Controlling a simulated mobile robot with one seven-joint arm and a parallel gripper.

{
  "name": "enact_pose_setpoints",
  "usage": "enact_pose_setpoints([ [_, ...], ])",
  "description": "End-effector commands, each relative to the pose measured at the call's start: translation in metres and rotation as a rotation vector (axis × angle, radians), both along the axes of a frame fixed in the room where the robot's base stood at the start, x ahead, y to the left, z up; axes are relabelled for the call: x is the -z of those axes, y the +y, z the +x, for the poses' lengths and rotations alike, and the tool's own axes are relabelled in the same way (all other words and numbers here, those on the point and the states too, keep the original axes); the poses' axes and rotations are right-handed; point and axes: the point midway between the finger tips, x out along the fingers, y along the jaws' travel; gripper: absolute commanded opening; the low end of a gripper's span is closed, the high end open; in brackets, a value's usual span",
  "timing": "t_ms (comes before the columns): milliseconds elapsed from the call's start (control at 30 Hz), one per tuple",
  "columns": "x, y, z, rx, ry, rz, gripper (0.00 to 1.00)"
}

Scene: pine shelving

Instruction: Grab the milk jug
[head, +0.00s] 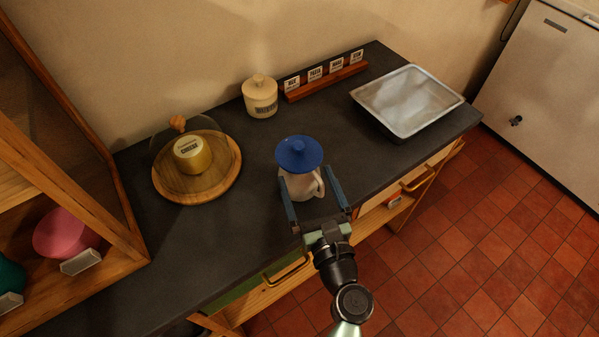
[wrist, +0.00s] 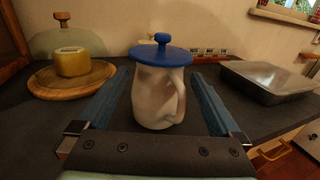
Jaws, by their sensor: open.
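The milk jug (head: 300,186) is a cream-white jug standing upright on the dark counter, with a wide blue lid (head: 299,154) on top. Its handle is on the right side. It also shows in the middle of the wrist view (wrist: 156,98), with the blue lid (wrist: 161,52) above it. My gripper (head: 312,188) is open, with one blue finger on each side of the jug. In the wrist view the fingers (wrist: 158,92) show gaps to the jug's body on both sides. I cannot tell whether the left finger touches it in the head view.
A round wooden board (head: 224,174) with a yellow labelled block (head: 193,157) is to the left. A lidded cream pot (head: 260,98) and a rack of labels (head: 327,78) stand behind. A metal tray (head: 408,102) is at the right. Shelving (head: 110,225) stands at far left.

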Motion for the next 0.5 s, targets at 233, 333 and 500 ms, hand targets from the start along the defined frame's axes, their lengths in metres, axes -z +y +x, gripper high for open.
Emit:
enact_pose_setpoints([
  [233, -0.001, 0.006, 0.019, -0.002, -0.002, -0.003, 1.00],
  [333, -0.001, 0.011, 0.034, -0.001, -0.002, -0.004, 1.00],
  [500, 0.000, 0.017, 0.054, -0.001, -0.002, -0.002, 1.00],
])
